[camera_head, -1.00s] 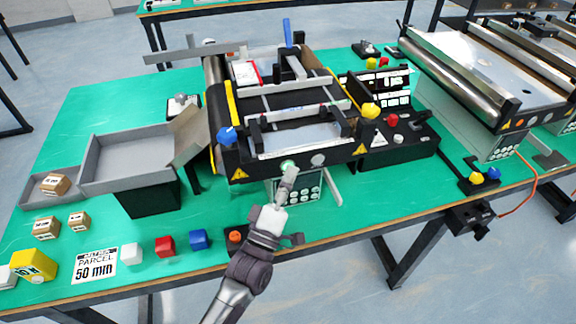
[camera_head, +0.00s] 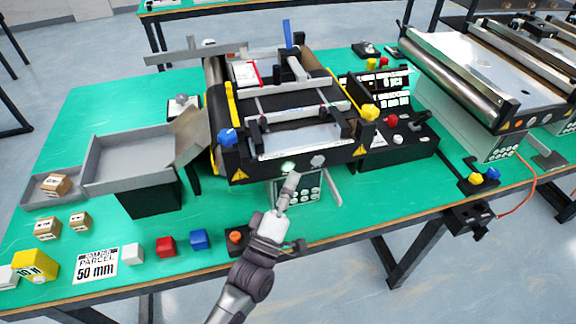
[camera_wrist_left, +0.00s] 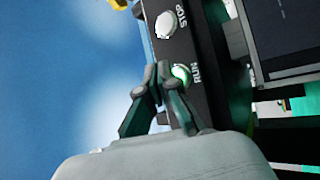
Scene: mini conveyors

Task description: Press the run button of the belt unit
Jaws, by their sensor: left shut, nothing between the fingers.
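The belt unit (camera_head: 236,172) stands in the middle of the green table. Its front panel carries a green-lit run button (camera_head: 287,166) and a pale stop button (camera_head: 317,160) to its right. In the left wrist view the labelled RUN button (camera_wrist_left: 181,75) glows green beside the fingertips, and the STOP button (camera_wrist_left: 166,25) is above it. My left gripper (camera_head: 292,178) is shut and empty, its tips just below and in front of the run button in the head view. The fingers (camera_wrist_left: 164,72) partly cover the run button's edge in the wrist view; I cannot tell any contact. My right gripper is not in view.
A grey tray (camera_head: 112,178) stands left of the unit. Small cubes, parcels and a 50 mm card (camera_head: 97,264) lie at the table's front left. A control box (camera_head: 405,155) with a red button and displays stands to the right.

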